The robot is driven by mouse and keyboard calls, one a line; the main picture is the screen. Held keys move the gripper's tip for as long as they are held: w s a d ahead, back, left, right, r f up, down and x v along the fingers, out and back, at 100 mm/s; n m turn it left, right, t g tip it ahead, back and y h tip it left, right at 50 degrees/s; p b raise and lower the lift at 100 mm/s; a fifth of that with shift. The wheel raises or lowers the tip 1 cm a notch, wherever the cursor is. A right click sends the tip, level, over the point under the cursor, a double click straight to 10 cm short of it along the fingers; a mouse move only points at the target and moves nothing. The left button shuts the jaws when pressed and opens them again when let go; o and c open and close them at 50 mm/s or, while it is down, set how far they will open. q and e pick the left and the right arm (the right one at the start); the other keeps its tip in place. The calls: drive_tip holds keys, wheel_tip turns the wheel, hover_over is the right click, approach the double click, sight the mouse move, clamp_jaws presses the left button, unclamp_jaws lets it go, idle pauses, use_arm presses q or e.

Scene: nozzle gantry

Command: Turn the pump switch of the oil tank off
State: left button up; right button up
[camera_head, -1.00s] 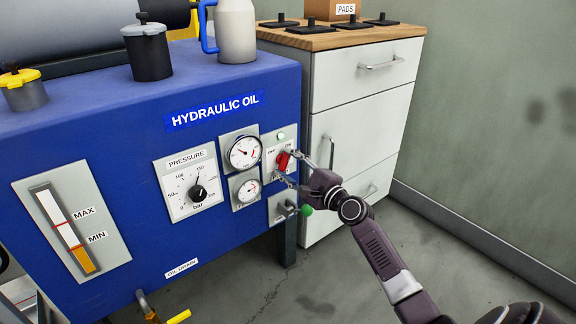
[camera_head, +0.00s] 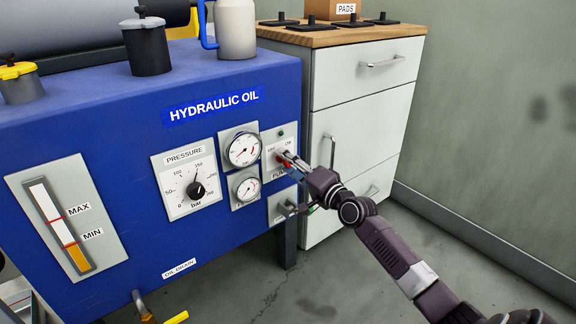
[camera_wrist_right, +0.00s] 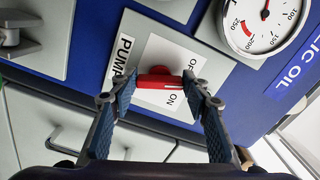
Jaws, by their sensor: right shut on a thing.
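The red pump switch (camera_head: 281,161) sits on a light plate marked PUMP (camera_head: 272,149) at the right end of the blue oil tank (camera_head: 150,242). My right gripper (camera_head: 286,161) is shut on the switch, its fingers covering part of it in the head view. In the right wrist view the red handle (camera_wrist_right: 160,81) lies between the two fingers (camera_wrist_right: 157,97), with OFF and ON printed beside it. Exactly which mark its white line points to is hard to tell. A small lamp (camera_head: 281,133) above the switch looks dark. My left gripper is not in view.
Two small gauges (camera_head: 243,149) and a pressure dial (camera_head: 187,181) are left of the switch. A valve handle (camera_head: 289,209) is just below, close under my gripper. A white drawer cabinet (camera_head: 357,120) stands at the right. The floor in front is free.

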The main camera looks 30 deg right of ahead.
drive_tip(key=shift+f+n, duration=0.1)
drive_tip(key=shift+n, duration=0.8)
drive_tip(key=o, duration=1.2)
drive_tip(key=shift+c, duration=0.2)
drive_tip(key=shift+s, duration=0.15)
drive_tip(key=s, duration=1.1)
drive_tip(key=shift+s+d, duration=0.35)
drive_tip(key=shift+d, duration=0.1)
